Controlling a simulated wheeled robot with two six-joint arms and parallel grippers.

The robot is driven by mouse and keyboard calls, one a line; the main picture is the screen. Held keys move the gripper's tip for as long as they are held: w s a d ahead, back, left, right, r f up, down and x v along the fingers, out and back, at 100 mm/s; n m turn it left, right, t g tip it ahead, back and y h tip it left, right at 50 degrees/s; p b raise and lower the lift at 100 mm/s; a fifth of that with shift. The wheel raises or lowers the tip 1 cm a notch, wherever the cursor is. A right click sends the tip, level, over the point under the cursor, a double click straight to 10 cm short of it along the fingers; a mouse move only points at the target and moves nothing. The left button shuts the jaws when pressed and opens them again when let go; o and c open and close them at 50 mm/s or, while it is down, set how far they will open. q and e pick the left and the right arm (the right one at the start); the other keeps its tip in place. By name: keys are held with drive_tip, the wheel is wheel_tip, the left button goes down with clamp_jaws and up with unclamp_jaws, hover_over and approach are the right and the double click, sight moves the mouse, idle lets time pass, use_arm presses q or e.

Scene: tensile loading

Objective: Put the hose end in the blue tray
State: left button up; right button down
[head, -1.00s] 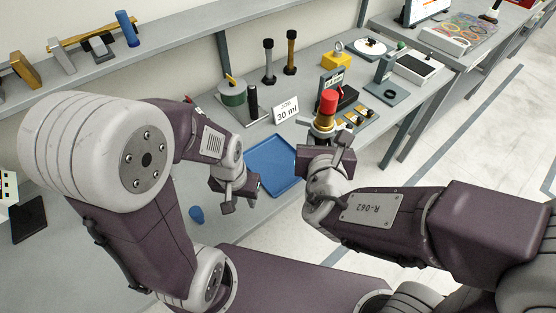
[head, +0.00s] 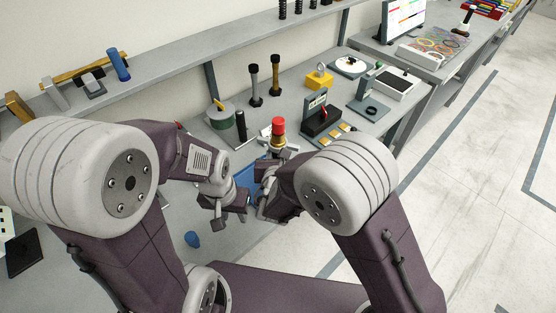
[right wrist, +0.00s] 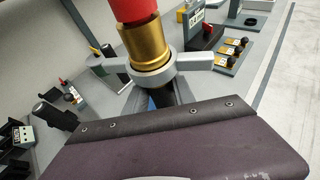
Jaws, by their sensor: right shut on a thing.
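The hose end is a red-topped brass fitting (head: 278,132) with a grey collar, roughly upright in the head view. In the right wrist view its brass body (right wrist: 146,45) sits in the grey collar, with grey arms out to both sides. My right gripper (head: 272,165) is shut on it, above the bench beside the blue tray (head: 246,178). The tray is mostly hidden behind my two grippers; a sliver of blue shows under the collar in the right wrist view. My left gripper (head: 229,211) appears open and empty, close to the tray's left side.
A small blue object (head: 192,239) lies on the bench at the near left. A shelf (head: 180,55) runs along the wall.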

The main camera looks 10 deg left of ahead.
wheel_tip(320, 180, down, 3)
drive_tip(key=shift+r, duration=0.1)
drive_tip(key=shift+f, duration=0.45)
drive_tip(key=shift+f, duration=0.15)
drive_tip(key=c, duration=1.1)
unclamp_jaws()
drive_tip(key=shift+o, duration=0.2)
